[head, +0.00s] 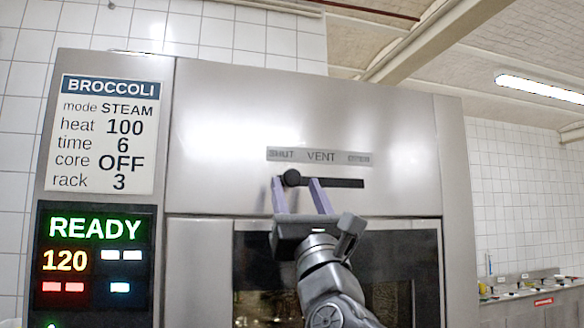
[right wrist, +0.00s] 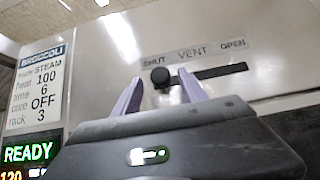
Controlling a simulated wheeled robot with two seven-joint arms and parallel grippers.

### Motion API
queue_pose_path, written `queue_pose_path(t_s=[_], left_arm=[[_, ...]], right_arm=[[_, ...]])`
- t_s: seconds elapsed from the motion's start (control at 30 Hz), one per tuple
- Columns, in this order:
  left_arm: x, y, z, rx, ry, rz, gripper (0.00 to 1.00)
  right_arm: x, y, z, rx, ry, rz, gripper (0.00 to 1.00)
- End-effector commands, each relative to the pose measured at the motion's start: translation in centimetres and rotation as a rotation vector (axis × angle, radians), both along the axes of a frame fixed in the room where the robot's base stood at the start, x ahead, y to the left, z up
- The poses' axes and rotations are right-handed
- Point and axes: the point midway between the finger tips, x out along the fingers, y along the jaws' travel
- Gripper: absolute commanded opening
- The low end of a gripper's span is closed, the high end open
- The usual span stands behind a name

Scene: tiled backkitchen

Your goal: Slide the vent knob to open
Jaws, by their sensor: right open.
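The vent knob (head: 292,177) is a round black knob at the left, SHUT end of a dark horizontal slot (head: 340,183) in the steel oven front. The label strip (head: 320,156) above reads SHUT, VENT and OPEN. In the right wrist view the knob (right wrist: 160,76) sits between the two purple fingers, near their tips. My right gripper (head: 296,181) is open, with one finger to the left of the knob and one to the right. I cannot tell whether either finger touches it. The right wrist view shows the gripper (right wrist: 160,82) from behind. My left gripper is not in view.
A recipe card (head: 100,133) headed BROCCOLI is on the oven's left panel. Below it a display (head: 95,260) shows READY and 120. The oven door window (head: 400,260) lies below the slot. A counter (head: 530,297) stands at the far right.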

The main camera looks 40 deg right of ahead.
Motion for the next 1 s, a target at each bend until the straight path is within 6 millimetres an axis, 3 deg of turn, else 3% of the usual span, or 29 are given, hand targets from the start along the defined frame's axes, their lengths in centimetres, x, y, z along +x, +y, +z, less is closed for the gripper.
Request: queue_pose_path(t_s=[0.03,0.2,0.6,1.0], left_arm=[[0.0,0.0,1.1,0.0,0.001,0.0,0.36],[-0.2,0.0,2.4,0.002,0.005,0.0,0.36],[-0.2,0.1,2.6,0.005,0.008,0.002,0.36],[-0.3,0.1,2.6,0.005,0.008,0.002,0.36]], right_arm=[[0.7,-0.2,1.2,0.0,0.002,-0.001,0.5],[2.2,-0.8,2.7,0.0,0.001,0.0,0.5],[2.9,-1.0,3.0,0.0,0.0,0.001,0.5],[2.9,-1.0,3.1,0.0,0.0,0.001,0.18]])
